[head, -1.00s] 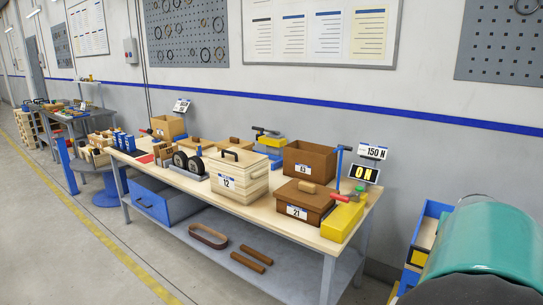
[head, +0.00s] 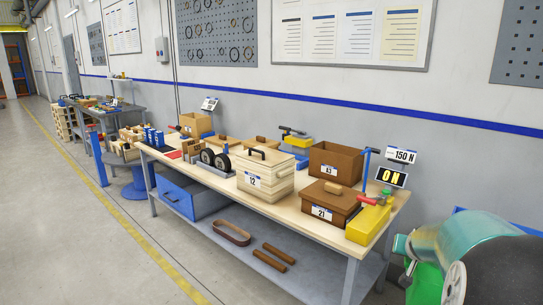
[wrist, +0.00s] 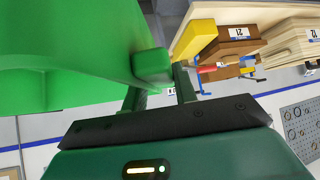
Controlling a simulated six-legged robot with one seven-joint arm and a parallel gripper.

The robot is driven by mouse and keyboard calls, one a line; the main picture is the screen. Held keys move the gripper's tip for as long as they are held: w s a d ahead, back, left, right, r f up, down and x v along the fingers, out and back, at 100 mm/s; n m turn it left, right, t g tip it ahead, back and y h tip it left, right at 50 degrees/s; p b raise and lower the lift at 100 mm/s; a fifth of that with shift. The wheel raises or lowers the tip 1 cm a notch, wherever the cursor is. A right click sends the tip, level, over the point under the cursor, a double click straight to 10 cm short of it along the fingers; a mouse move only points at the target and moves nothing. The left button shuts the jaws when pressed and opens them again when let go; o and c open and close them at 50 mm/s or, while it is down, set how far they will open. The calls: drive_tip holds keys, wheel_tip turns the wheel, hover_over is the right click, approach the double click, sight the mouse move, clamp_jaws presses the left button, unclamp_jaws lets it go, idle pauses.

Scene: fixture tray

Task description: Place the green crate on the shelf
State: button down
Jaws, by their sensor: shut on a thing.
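The green crate (wrist: 70,45) fills the upper left of the wrist view. My gripper (wrist: 158,80) is shut on a raised green block at the crate's edge. In the head view a bright green part of the crate (head: 424,284) shows at the lower right, mostly hidden behind my teal arm. The gripper fingers are hidden there. A grey lower shelf (head: 318,277) runs under the workbench. I cannot tell whether this is the task's shelf.
The workbench top (head: 300,212) holds a wooden box marked 12 (head: 265,182), brown boxes and a yellow block (head: 368,222). On the lower shelf are a belt loop (head: 231,234), two brown rods (head: 279,254) and a blue bin (head: 190,198). Open floor lies left.

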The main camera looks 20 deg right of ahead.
drive_tip(key=w+a+f+n+t+y, duration=0.1)
drive_tip(key=w+a+f+n+y, duration=0.1)
drive_tip(key=w+a+f, duration=0.65)
drive_tip(key=w+a+f+n+t+y, duration=0.1)
drive_tip(key=w+a+f+n, duration=0.35)
drive_tip(key=a, duration=0.75)
drive_tip(key=a+f+n+y, duration=0.1)
drive_tip(key=a+f, duration=0.3)
drive_tip(key=a, duration=0.3)
drive_tip(key=w+a+f+y, duration=0.1)
drive_tip(key=a+f, duration=0.4)
drive_tip(key=a, duration=0.3)
drive_tip(key=w+a+f+n+y, duration=0.1)
drive_tip(key=a+f, duration=0.4)
drive_tip(key=a, duration=0.3)
drive_tip(key=shift+n+y, duration=0.3)
drive_tip(key=shift+n, duration=0.05)
drive_tip(key=shift+w+a, duration=0.1)
drive_tip(key=shift+a, duration=0.05)
